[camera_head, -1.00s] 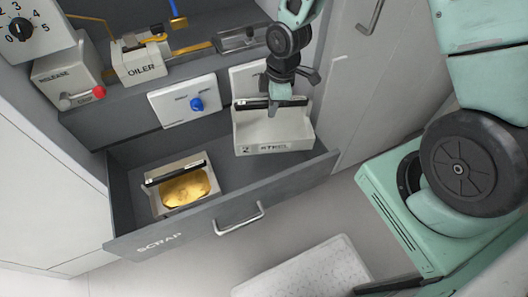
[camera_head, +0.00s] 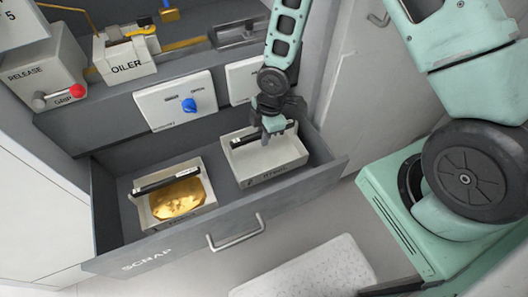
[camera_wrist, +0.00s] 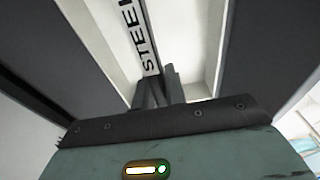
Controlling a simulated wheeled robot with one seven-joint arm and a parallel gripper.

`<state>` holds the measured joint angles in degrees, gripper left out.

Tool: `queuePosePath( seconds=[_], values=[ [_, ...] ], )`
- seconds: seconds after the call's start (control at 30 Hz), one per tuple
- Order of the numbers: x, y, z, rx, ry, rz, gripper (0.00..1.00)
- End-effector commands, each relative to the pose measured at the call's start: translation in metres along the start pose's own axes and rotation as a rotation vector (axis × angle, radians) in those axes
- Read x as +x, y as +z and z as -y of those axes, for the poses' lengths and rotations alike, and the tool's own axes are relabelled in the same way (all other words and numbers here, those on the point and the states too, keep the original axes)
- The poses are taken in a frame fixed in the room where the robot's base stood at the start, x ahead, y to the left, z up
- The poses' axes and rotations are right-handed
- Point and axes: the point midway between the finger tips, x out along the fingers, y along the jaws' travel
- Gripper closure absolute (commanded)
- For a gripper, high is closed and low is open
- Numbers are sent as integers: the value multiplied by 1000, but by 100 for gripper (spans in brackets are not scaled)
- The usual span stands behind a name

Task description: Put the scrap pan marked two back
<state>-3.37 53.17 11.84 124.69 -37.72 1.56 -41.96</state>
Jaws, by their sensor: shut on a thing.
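The scrap pan marked two (camera_head: 276,176) is a pale, empty box with a dark handle bar across its back. It sits at the right side inside the open grey SCRAP drawer (camera_head: 185,246); whether it rests on the drawer floor I cannot tell. My gripper (camera_head: 272,134) is above it, shut on its handle. In the wrist view my fingers (camera_wrist: 158,90) close on the handle bar (camera_wrist: 140,35), whose label reads STEEL.
A second pan (camera_head: 141,207) with gold-coloured scrap stands at the drawer's left, a gap between them. A panel with a blue knob (camera_head: 189,105) and the oiler (camera_head: 124,62) are behind. The drawer handle (camera_head: 237,236) sticks out in front.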

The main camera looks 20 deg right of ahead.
Motion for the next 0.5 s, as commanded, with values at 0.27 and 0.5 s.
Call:
queuePosePath(
  seconds=[0.27,0.5],
  values=[
    [33,5,0,0,-1,2,100],
    [57,9,0,0,1,0,100]
  ],
)
